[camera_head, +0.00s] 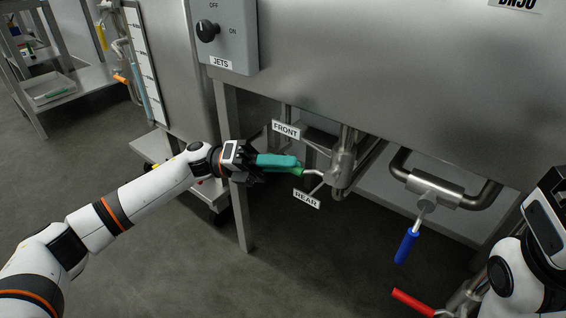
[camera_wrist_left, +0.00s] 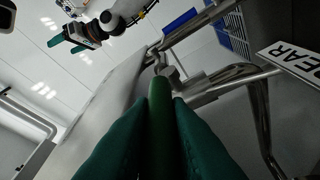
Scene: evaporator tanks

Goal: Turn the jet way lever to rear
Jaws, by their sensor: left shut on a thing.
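The jet way lever has a green handle (camera_head: 298,171) on a pipe valve (camera_head: 342,168) under the tank. The lever points left, between the "FRONT" sign (camera_head: 286,130) above it and the "REAR" sign (camera_head: 306,199) below it. My left gripper (camera_head: 278,162) is shut on the green handle, its teal fingers covering much of it. In the left wrist view, the green handle (camera_wrist_left: 160,105) runs between the teal fingers towards the valve. My right gripper shows in the left wrist view (camera_wrist_left: 68,42), away from the lever, with its teal fingers apart. Its fingertips are not visible in the head view.
A blue-handled lever (camera_head: 406,246) and a red-handled lever (camera_head: 412,302) sit on pipes to the right. The jets switch box (camera_head: 230,38) is above left. A tank leg (camera_head: 238,200) stands close behind my left wrist. The floor below is clear.

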